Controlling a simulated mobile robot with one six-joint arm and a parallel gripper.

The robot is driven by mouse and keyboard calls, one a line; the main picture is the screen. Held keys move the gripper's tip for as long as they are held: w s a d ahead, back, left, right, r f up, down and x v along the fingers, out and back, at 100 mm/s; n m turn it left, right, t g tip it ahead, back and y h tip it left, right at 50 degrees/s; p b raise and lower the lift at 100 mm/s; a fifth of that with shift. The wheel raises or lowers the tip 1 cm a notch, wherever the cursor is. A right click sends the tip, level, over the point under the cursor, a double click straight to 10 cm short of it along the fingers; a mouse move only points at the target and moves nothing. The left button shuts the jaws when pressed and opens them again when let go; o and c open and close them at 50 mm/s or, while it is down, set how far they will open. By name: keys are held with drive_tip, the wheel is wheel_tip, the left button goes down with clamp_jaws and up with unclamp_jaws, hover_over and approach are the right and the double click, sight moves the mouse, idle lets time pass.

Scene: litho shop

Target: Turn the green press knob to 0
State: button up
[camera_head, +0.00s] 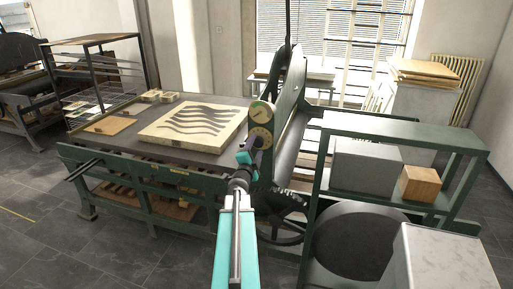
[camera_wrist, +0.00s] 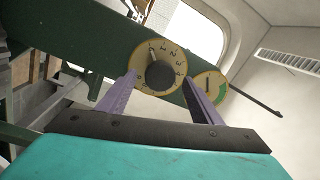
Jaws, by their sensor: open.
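The press knob (camera_wrist: 159,76) is a dark round knob on a yellow dial plate (camera_wrist: 175,50) with black marks, fixed to the press's green side. A pale pointer mark shows near its upper left; the numbers are too small to read surely. In the head view the dial plate (camera_head: 259,138) sits just beyond my gripper (camera_head: 247,155). In the wrist view my gripper (camera_wrist: 160,79) is open, its two purple fingers on either side of the knob. I cannot tell whether they touch it.
A second round gauge (camera_wrist: 210,87) with a green sector sits beside the dial. The press bed (camera_head: 105,137) carries a stone (camera_head: 165,136) with wavy dark stripes. A green shelf frame (camera_head: 400,130) with grey and wooden blocks stands close at right. Floor is clear at front left.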

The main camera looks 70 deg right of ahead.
drive_tip(key=a, duration=0.6)
drive_tip(key=shift+s+a+f+p, duration=0.15)
drive_tip(key=shift+s+a+p, duration=0.1)
drive_tip(key=shift+s+p, duration=0.15)
drive_tip(key=p, duration=0.4)
drive_tip(key=shift+s+a+p, duration=0.1)
drive_tip(key=shift+a+p, duration=0.3)
drive_tip(key=a+p, duration=0.1)
drive_tip(key=p, duration=0.5)
drive_tip(key=shift+a+p, duration=0.3)
drive_tip(key=shift+a, duration=0.1)
drive_tip(key=shift+s+a+f+p, duration=0.15)
drive_tip(key=shift+a+p, duration=0.25)
drive_tip(key=shift+a, duration=0.3)
drive_tip(key=shift+a+f+p, duration=0.1)
drive_tip(key=shift+a+p, duration=0.3)
drive_tip(key=shift+a, duration=0.25)
